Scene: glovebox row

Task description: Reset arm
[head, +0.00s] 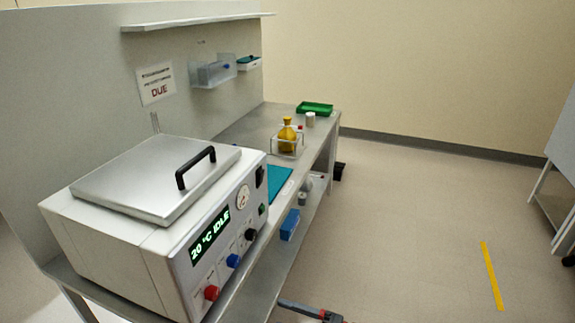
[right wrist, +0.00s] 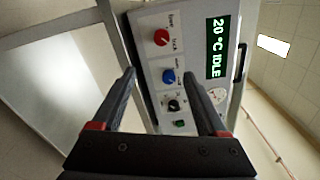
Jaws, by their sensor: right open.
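My right gripper (right wrist: 159,76) is open and empty in the right wrist view, its two dark fingers spread in front of the machine's control panel. A small dark and red part of my right arm or gripper (head: 312,311) shows at the bottom edge of the head view, beside the bench. My left gripper is not in view. The white boxy machine (head: 125,245) stands on the bench with its steel lid down and a black handle on top. Its display (head: 210,235) reads "20 °C IDLE". The machine's panel also shows in the right wrist view (right wrist: 150,75).
The bench (head: 262,122) holds a clear container (head: 288,147) with a yellow item, a white cup (head: 310,119) and a green tray (head: 315,108). A blue box (head: 290,225) sits on the lower shelf. Open floor with a yellow strip (head: 491,275) lies right.

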